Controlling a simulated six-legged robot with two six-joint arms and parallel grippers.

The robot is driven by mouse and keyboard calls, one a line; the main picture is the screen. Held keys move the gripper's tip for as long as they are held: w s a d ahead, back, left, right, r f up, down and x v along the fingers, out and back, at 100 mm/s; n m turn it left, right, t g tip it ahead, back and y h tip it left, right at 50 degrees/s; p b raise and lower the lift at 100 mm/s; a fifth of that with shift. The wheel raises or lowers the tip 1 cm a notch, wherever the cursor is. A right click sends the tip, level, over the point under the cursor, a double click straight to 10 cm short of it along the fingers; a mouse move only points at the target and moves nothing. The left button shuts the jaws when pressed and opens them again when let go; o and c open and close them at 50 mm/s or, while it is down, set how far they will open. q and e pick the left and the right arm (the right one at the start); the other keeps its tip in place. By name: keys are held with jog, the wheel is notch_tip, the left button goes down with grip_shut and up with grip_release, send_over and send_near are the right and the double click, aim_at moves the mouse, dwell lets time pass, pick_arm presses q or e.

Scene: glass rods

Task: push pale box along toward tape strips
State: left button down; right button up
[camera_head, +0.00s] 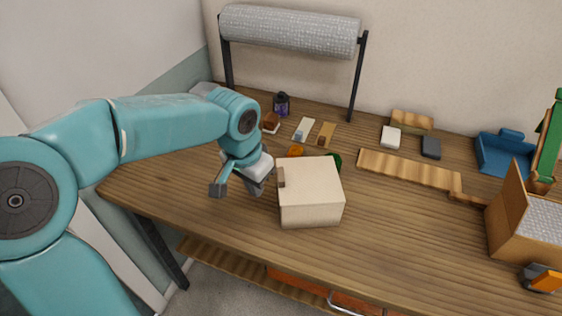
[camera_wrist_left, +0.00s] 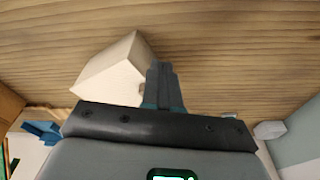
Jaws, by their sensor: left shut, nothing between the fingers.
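The pale box (camera_head: 312,196) stands on the wooden table, near its front edge at the middle of the head view. It also shows in the left wrist view (camera_wrist_left: 112,72), just left of the fingers. My left gripper (camera_head: 256,190) is shut and empty, pointing down at the box's left side. The fingers (camera_wrist_left: 161,68) look very close to the box; I cannot tell whether they touch it. Tan strips that look like tape (camera_head: 408,172) lie flat to the right of the box, one long piece and a shorter one.
A green object (camera_head: 335,160) and an orange one (camera_head: 296,151) sit behind the box. An open carton (camera_head: 515,235) and a blue tray (camera_head: 504,150) stand at the right. A bubble-wrap roll (camera_head: 290,30) hangs at the back.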

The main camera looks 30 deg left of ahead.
aim_at(280, 175)
pick_arm(q)
jog(key=w+p, duration=0.1)
jog(key=w, duration=0.3)
jog(key=w+p, duration=0.1)
jog(key=w, duration=0.3)
jog(key=shift+w+d+r, duration=0.1)
jog(key=shift+w+d, duration=0.05)
jog(key=shift+d, duration=0.05)
jog(key=shift+w+d+f, duration=0.1)
jog(key=shift+w+f, duration=0.1)
jog(key=shift+f, duration=0.3)
jog(key=shift+w+f, duration=0.15)
jog(key=shift+f, duration=0.35)
jog(key=shift+s, duration=0.25)
jog(key=shift+f, duration=0.1)
